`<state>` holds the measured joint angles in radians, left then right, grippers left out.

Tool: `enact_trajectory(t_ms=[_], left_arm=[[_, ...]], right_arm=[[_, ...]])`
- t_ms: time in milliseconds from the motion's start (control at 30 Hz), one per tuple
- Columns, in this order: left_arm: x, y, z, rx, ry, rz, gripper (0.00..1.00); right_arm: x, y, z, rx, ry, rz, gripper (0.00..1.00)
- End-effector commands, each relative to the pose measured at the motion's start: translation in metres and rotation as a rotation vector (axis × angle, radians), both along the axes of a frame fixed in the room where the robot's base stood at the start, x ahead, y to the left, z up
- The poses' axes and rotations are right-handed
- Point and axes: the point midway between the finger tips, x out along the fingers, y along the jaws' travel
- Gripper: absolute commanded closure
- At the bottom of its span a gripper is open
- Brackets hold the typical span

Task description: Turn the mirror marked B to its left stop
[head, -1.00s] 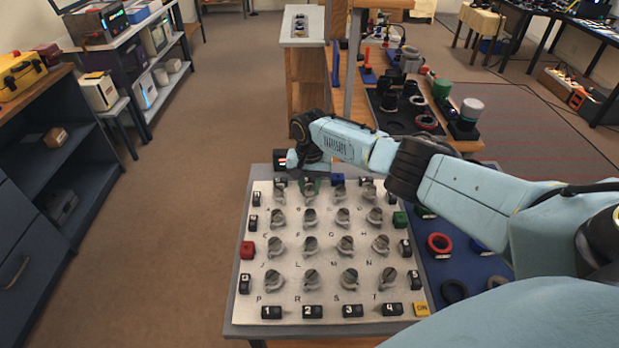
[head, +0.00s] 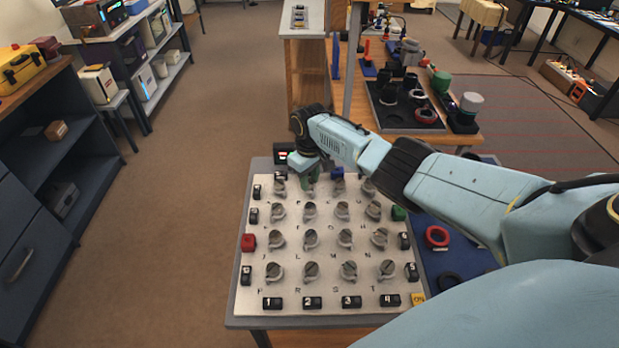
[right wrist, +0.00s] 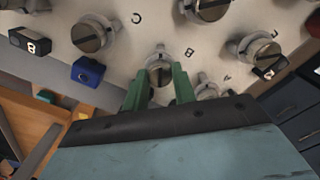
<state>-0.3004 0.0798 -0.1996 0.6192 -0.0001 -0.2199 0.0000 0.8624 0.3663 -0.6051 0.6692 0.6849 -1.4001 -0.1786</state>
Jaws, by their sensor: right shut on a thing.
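The mirror marked B (right wrist: 158,70) is a grey round knob with a slotted top, second from the left in the back row of the panel in the head view. Its letter B (right wrist: 190,52) is printed beside it. My right gripper (right wrist: 158,88) has green fingers, one on each side of this mirror, and is shut on it. The mirror's exact angle is hard to tell. My left gripper is not in view.
The pale panel (head: 328,218) carries several similar mirrors, one beside B (right wrist: 92,36). Numbered black blocks, a red block (head: 248,243) and a green block (head: 398,213) line its edges. A blue mat with rings (head: 437,237) lies to the right, below my arm.

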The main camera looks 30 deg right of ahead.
Motion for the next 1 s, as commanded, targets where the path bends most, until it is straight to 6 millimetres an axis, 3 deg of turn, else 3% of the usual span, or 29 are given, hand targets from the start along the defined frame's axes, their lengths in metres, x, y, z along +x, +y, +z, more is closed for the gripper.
enact_trajectory(t_ms=[400,1000], left_arm=[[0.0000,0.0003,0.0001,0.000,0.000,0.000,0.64],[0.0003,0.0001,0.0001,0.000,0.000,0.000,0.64]], right_arm=[[0.0010,0.0000,0.0009,0.000,-0.004,0.234,0.96],[0.0014,0.0004,0.0014,0.001,-0.005,0.286,0.96]])
